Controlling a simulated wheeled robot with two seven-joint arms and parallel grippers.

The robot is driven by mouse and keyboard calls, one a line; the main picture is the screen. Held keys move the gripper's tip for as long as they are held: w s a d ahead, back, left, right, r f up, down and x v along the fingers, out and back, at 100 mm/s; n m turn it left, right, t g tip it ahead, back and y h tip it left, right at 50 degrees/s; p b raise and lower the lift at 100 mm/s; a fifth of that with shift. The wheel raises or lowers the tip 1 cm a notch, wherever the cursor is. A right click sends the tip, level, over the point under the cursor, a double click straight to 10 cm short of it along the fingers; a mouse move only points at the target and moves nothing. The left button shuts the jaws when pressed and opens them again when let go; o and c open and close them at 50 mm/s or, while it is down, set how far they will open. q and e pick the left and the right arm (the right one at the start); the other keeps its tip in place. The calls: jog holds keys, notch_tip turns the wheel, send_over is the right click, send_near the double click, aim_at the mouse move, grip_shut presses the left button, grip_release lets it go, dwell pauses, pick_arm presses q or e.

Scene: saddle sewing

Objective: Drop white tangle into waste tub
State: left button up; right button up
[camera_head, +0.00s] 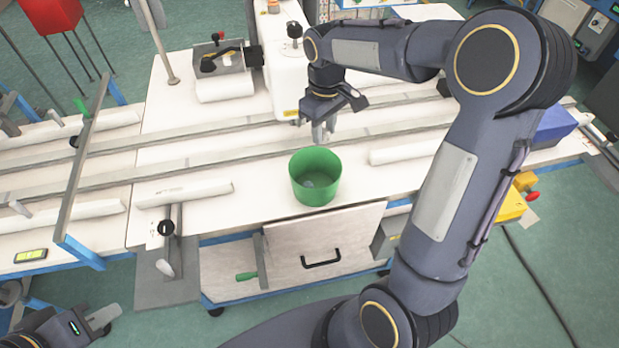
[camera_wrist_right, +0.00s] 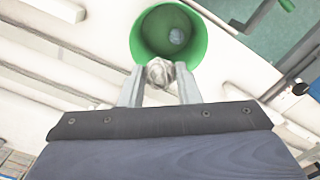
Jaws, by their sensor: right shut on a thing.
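The waste tub is a round green open tub (camera_head: 314,178) near the front edge of the white bench; it also shows at the top of the right wrist view (camera_wrist_right: 140,38). My right gripper (camera_head: 322,132) is just behind and above the tub. In the right wrist view its fingers (camera_wrist_right: 160,85) are shut on the white tangle (camera_wrist_right: 160,71), a small crumpled greyish-white lump. The tangle appears against the tub's near rim in that view; the height between them is unclear. My left gripper (camera_head: 58,304) is at the bottom left corner, fingers apart, empty and partly cut off.
A small pale round thing (camera_head: 309,183) lies in the tub. A white machine (camera_head: 289,80) stands behind my right gripper. Long rails (camera_head: 222,134) cross the bench, with a white roll (camera_head: 184,194) left of the tub. A blue box (camera_head: 553,127) is at the right.

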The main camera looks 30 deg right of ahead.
notch_tip(320, 180, down, 5)
jog(key=b, duration=0.3)
jog(key=shift+f+b, duration=0.1)
jog(key=shift+b, duration=0.3)
jog(key=o, duration=1)
notch_tip(320, 180, up, 7)
jog(key=shift+r, duration=0.4)
